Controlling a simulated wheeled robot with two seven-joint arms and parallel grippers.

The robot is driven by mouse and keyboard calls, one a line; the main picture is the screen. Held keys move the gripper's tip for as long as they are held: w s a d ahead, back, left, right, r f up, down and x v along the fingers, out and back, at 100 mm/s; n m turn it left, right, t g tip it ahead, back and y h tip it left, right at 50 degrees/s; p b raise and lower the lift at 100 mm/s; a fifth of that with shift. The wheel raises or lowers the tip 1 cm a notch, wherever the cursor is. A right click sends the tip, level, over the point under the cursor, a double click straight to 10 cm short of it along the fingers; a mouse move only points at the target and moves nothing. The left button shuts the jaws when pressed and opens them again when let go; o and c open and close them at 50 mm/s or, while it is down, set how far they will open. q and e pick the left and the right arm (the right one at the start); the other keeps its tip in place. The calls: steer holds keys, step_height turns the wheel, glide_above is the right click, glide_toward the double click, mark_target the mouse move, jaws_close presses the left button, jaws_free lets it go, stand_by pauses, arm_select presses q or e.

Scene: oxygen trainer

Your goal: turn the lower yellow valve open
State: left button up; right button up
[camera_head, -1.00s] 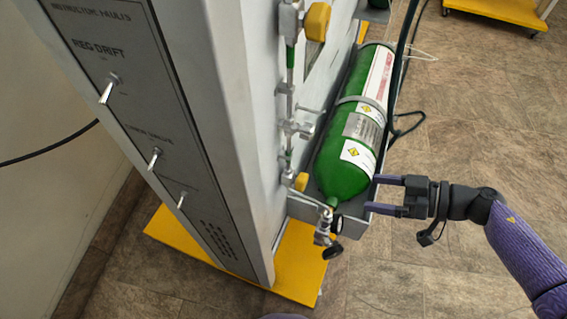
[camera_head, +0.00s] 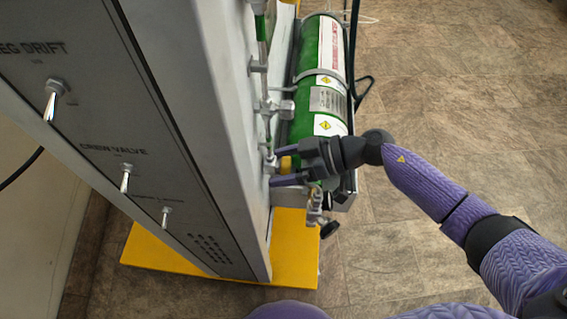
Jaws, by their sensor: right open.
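The lower yellow valve (camera_head: 286,164) sits on the side of the grey panel, low beside the green cylinder. Only a small part of it shows between the fingers of my right gripper (camera_head: 275,167). The right gripper is open, with one finger above the valve and one below it. The fingertips point left at the panel's side. I cannot tell whether the fingers touch the valve. My left gripper is not in view.
The green cylinder (camera_head: 305,104) lies strapped in its holder just behind my right gripper. A metal fitting with a black knob (camera_head: 329,229) hangs below the gripper. The panel (camera_head: 200,90) stands on a yellow base (camera_head: 292,256). The floor on the right is clear.

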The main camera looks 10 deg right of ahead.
steer(key=shift+c, duration=0.2)
steer(key=c, duration=1.2)
jaws_close()
steer(key=n+p, duration=0.1)
steer(key=p, duration=0.1)
steer(key=n+t+p, duration=0.1)
steer(key=p, duration=0.1)
steer(key=shift+r, duration=0.35)
steer(key=shift+f+n+t+h, duration=0.3)
steer(key=shift+n+t, duration=0.1)
steer(key=shift+t, duration=0.1)
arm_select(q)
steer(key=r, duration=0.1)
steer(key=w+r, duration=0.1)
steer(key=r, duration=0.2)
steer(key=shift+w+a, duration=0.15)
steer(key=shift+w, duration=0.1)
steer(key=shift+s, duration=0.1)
